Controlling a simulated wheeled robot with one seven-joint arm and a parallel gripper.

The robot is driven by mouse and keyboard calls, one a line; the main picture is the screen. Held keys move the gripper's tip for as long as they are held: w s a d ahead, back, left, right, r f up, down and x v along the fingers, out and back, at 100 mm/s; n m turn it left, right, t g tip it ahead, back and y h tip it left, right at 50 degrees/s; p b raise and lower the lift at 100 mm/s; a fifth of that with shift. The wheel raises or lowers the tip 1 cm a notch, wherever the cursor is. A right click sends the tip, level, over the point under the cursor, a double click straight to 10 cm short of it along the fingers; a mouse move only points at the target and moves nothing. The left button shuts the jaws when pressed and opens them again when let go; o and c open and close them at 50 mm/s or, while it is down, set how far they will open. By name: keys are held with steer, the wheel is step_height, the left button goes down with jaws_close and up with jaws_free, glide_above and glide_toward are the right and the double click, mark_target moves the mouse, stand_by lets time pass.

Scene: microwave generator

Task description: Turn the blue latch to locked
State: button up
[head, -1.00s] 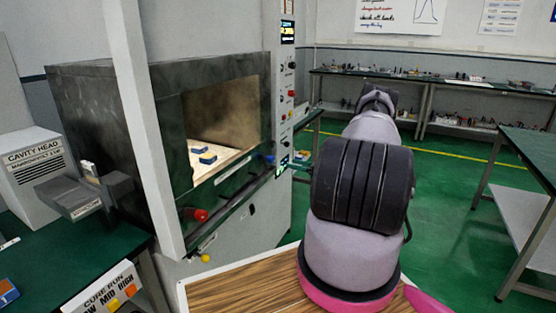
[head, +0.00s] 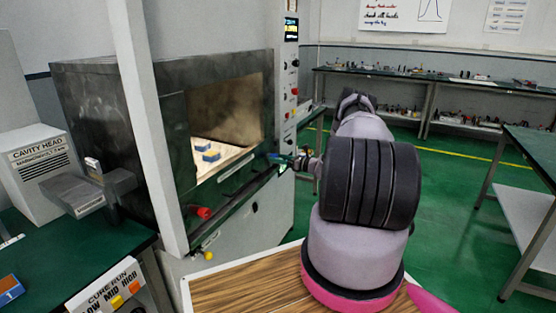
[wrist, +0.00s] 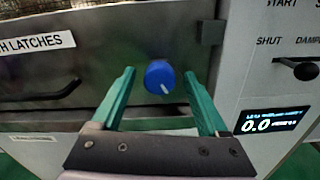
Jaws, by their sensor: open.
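The blue latch (wrist: 159,77) is a round blue knob with a white pointer line, on the dark front below the oven opening. Its pointer slants down to the right in the wrist view. My gripper (wrist: 159,73) is open, with one green finger on each side of the knob and a visible gap on both sides. In the head view my gripper (head: 284,160) is at the right end of the oven's front edge, and the knob is mostly hidden there.
A "LATCHES" label (wrist: 36,44) and a dark handle (wrist: 40,95) lie left of the knob. On the right are a black damper knob (wrist: 298,70) and a lit display (wrist: 270,121) reading 0.0. A red knob (head: 204,213) is at the front's left end. Blue blocks (head: 207,151) sit inside the oven.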

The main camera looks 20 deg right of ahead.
jaws_close()
steer(key=shift+f+n, duration=0.1)
steer(key=shift+n, duration=8.9)
